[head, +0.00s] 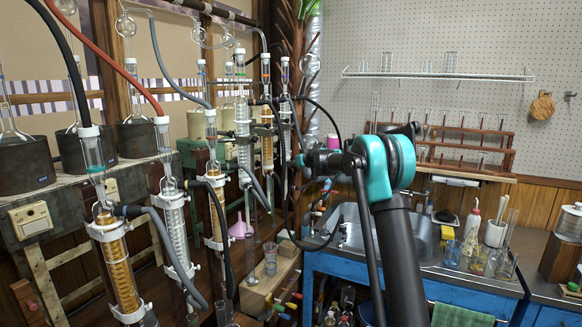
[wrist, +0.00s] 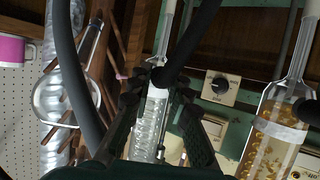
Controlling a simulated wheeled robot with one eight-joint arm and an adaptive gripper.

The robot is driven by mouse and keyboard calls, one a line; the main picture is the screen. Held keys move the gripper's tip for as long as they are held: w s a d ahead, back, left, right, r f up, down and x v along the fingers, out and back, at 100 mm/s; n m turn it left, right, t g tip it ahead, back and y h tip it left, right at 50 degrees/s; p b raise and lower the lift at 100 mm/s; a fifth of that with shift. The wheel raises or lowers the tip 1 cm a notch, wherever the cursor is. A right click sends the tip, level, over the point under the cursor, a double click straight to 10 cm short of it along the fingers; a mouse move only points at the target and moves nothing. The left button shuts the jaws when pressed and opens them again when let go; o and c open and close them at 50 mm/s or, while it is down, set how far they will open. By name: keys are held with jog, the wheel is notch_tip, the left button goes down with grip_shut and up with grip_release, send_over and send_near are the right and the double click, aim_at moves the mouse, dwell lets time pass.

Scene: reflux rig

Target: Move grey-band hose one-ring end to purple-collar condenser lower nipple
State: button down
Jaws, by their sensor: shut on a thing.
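My gripper (wrist: 160,94) fills the lower middle of the wrist view, its dark fingers shut on the end of a black hose (wrist: 190,45). The hose end lies in front of a clear condenser (wrist: 148,128); I cannot tell whether they touch. In the head view my gripper (head: 302,160) is small and dark, beside the rear condensers, and a black hose (head: 325,112) loops near it. Bands and rings on the held hose are not readable.
A second dark hose (wrist: 78,85) crosses the left of the wrist view, close to a round glass flask (wrist: 58,95). An amber-coil condenser (wrist: 268,140) stands at the right. In the head view, several condensers and hoses crowd the left; a sink (head: 375,232) lies right.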

jog(key=shift+w+a, duration=0.2)
jog(key=shift+w, duration=0.05)
dwell(0.8)
jog(key=c, duration=1.3)
grip_release()
jog(key=shift+c, duration=0.2)
jog(key=v, duration=1.2)
jog(key=s+d+f+m+g+h, duration=0.2)
jog(key=s+d+f, duration=0.4)
jog(key=s, duration=1.2)
jog(key=s+d+f+m+g+h, duration=0.2)
jog(key=s+d+f, duration=0.5)
jog(key=s+f, duration=0.7)
jog(key=s+d+f+m+g+h, duration=0.2)
jog(key=s+d+f, duration=0.5)
jog(key=s, duration=1.7)
notch_tip(320, 180, down, 3)
jog(key=shift+s+g+h, duration=0.2)
jog(key=shift+g+h, duration=0.4)
